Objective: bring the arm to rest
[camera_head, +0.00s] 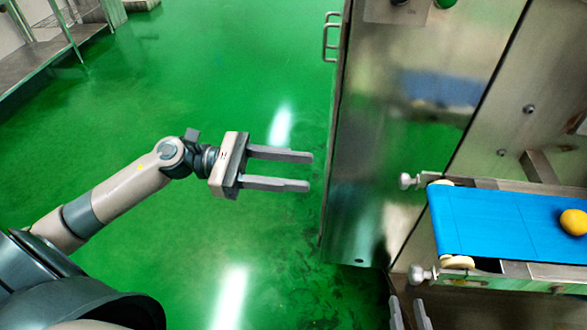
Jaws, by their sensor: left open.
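My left gripper (310,172) is open and empty. Its arm reaches in from the left, and its two parallel fingers point right over the green floor, just short of the steel machine cabinet (345,215) in the picture. My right gripper (406,299) shows only as two grey fingers at the bottom edge, pointing up with a gap between them and nothing seen in it. The rest of the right arm is out of view.
A blue conveyor belt (490,222) on a steel frame is at the right, carrying a yellow-orange ball (573,222). A metal rack (50,62) stands at the upper left. The green floor (225,85) between is clear.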

